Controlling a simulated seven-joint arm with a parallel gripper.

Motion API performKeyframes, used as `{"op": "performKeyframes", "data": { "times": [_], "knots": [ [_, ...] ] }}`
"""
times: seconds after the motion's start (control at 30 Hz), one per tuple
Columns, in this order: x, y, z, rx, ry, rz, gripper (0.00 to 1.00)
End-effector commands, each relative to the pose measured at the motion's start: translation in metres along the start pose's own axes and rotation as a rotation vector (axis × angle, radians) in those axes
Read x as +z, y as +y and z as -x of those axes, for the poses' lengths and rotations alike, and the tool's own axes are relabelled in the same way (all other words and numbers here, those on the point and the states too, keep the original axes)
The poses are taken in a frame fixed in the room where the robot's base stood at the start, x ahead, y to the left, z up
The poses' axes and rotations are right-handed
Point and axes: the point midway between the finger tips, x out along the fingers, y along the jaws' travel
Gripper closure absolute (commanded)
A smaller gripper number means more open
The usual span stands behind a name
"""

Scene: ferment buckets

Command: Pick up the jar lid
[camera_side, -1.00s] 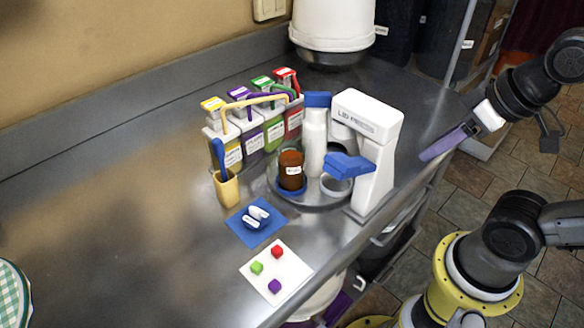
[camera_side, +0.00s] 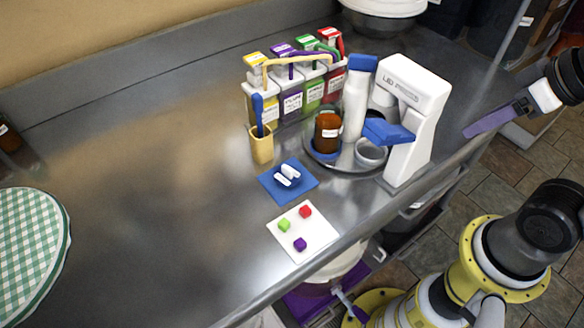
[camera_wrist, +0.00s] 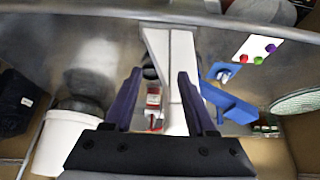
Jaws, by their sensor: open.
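I cannot single out the jar lid for certain. A grey round piece (camera_side: 371,152) on the round steel tray (camera_side: 338,168) may be it; its shape is too small to tell. Beside it a brown jar (camera_side: 327,132) stands on a blue base. The white lid press (camera_side: 413,112) with its blue lever (camera_side: 387,131) stands at the tray's right. My gripper (camera_side: 468,132) is to the right of the press, apart from it, with purple fingers. In the wrist view my gripper (camera_wrist: 160,73) is open and empty, with the press (camera_wrist: 181,50) beyond its fingers.
A white bottle with blue cap (camera_side: 356,105) and a rack of labelled packets (camera_side: 290,98) stand behind. A yellow cup (camera_side: 261,145), blue mat (camera_side: 270,187) and white card (camera_side: 275,230) with cubes are nearer. The counter's left middle is clear. A checked cloth (camera_side: 25,245) lies at left.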

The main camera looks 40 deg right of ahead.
Motion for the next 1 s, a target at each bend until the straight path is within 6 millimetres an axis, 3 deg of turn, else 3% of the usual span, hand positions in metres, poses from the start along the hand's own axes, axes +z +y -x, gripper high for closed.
{"op": "performKeyframes", "data": {
  "times": [0.47, 0.57, 0.73, 1.0],
  "knots": [
    [0.0000, 0.0000, 0.0000, 0.000, 0.000, 0.000, 0.44],
    [0.0000, 0.0000, 0.0000, 0.000, 0.000, 0.000, 0.31],
    [0.0000, 0.0000, 0.0000, 0.000, 0.000, 0.000, 0.01],
    [-0.0015, 0.0000, 0.0021, 0.000, 0.002, 0.000, 0.00]
  ]
}}
